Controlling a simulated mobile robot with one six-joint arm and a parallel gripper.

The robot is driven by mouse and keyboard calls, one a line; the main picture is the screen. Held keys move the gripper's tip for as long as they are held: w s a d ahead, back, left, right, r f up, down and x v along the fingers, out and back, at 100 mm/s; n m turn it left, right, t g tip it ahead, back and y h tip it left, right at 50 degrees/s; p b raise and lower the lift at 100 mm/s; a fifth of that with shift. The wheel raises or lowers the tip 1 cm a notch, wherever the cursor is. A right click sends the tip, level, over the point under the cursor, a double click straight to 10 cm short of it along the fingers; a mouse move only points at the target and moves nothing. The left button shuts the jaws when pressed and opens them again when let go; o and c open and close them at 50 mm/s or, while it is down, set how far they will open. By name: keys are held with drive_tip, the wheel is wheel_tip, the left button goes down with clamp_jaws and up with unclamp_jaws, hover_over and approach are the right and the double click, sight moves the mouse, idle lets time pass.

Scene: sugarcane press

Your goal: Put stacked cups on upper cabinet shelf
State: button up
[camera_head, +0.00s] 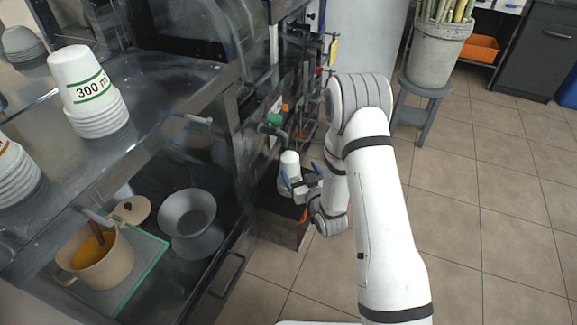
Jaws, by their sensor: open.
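A stack of white paper cups with a green band marked "300 m…" (90,92) stands upright, mouths down, on a steel counter top (150,105) at the upper left. A second stack of white cups (15,172) is cut off by the left edge. No upper cabinet shelf can be clearly made out.
Under the counter, a shelf holds a beige pot (100,262), a grey bowl (187,212) and a green-edged board (150,262). Grey bowls (22,45) are stacked at the far left. A bucket of canes (438,52) stands on a stool (424,92). The tiled floor at right is clear.

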sight(287, 156)
drive_tip(key=shift+a+f+t+y, duration=0.25)
drive_tip(key=shift+a+t+y, duration=0.05)
drive_tip(key=shift+w+a, duration=0.15)
drive_tip(key=shift+w, duration=0.05)
drive_tip(key=x, duration=0.7)
drive_tip(key=shift+a+r+b, duration=0.3)
drive_tip(key=shift+a+b, duration=0.1)
drive_tip(key=shift+s, duration=0.1)
drive_tip(key=c, duration=1.5)
drive_tip(key=shift+o, duration=0.2)
drive_tip(key=shift+r, duration=0.15)
